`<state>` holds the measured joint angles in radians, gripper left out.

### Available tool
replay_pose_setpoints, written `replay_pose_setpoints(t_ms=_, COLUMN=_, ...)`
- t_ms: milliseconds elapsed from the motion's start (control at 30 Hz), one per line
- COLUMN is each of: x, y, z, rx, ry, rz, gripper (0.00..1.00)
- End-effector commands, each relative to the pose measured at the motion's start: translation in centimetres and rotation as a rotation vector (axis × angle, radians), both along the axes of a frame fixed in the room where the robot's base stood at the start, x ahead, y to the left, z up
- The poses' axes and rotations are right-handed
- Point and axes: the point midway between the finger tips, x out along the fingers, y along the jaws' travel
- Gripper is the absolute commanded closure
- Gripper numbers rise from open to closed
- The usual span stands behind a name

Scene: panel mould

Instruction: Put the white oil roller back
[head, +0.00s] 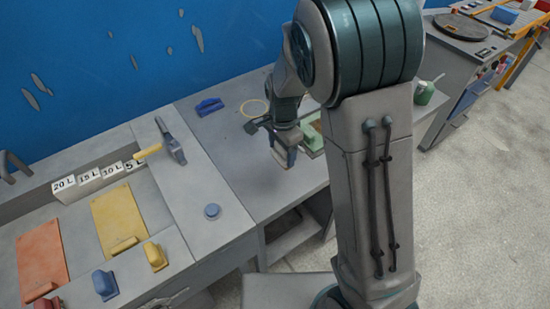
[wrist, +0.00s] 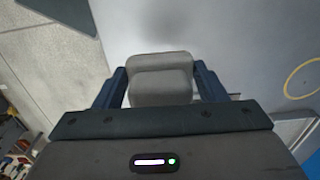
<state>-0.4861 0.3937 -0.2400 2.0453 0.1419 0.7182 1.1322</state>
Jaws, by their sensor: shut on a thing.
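My gripper (head: 285,152) hangs above the grey worktop in the head view. In the wrist view my gripper (wrist: 162,78) has its two dark blue fingers shut on a pale grey, rounded, block-like thing (wrist: 160,88). Its pale colour fits the white oil roller, but I cannot make out a roller shape for sure. A whitish bit of it (head: 280,158) shows below the fingers in the head view. A green tray-like thing (head: 312,141) lies just right of my gripper, partly hidden by my arm.
Worktop left of my gripper is clear.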

Motion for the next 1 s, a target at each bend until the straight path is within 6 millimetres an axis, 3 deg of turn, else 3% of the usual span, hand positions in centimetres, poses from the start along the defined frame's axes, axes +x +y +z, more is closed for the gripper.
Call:
replay_pose_setpoints(t_ms=200, x=0.2, y=1.9, z=-1.3, rx=-0.001, ry=0.001, rz=-0.001, gripper=0.56)
replay_pose_setpoints(t_ms=533, x=0.2, y=1.9, z=-5.0, rx=-0.001, ry=0.002, rz=-0.002, gripper=0.56)
replay_pose_setpoints(t_ms=933, x=0.2, y=1.9, z=-5.7, rx=0.000, ry=0.000, rz=-0.001, gripper=0.56)
replay_pose_setpoints(t_ms=967, x=0.2, y=1.9, z=-5.7, rx=0.000, ry=0.000, rz=-0.001, gripper=0.32)
replay_pose_setpoints(t_ms=1000, x=0.2, y=1.9, z=-5.6, rx=0.001, ry=-0.001, rz=-0.001, gripper=0.21)
